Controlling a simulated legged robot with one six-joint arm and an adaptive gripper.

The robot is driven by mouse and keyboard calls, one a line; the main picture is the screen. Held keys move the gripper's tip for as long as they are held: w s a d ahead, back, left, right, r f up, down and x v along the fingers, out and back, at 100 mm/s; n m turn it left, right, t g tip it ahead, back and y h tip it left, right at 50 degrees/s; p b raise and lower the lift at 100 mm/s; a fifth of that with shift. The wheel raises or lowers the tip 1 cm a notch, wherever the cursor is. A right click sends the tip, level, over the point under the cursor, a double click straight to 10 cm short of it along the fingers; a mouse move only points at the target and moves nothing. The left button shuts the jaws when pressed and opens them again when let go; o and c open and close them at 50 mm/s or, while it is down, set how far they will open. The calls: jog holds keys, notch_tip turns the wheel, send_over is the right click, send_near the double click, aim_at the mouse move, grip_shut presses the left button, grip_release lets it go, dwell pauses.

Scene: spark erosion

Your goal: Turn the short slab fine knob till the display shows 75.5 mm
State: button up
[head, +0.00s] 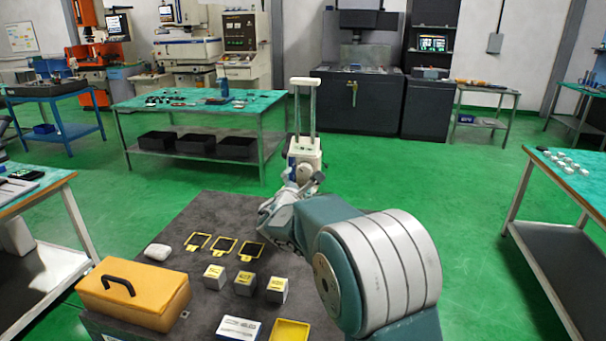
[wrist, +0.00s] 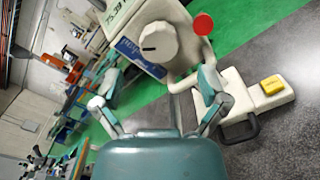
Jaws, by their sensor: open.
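A pale gauge (head: 304,152) with two upright posts stands past the far end of the dark surface in the head view. In the wrist view its round beige knob (wrist: 159,44) has a dark mark on its face and sits ahead of my gripper (wrist: 160,76). The two fingers are spread wide, one on each side below the knob, with nothing between them; I cannot tell if either touches it. The display (wrist: 118,12) is tilted and partly cut off; its digits look like 75.39.
In the wrist view a red disc (wrist: 203,24) is right of the knob, and a pale slab (wrist: 245,100) carries a yellow block (wrist: 272,85). An orange case (head: 135,290) and several grey blocks (head: 245,286) sit nearer in the head view. Green floor is open beyond.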

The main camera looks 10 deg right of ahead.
aim_at(303, 174)
jog(key=shift+x, duration=2.4)
jog(key=c, duration=1.1)
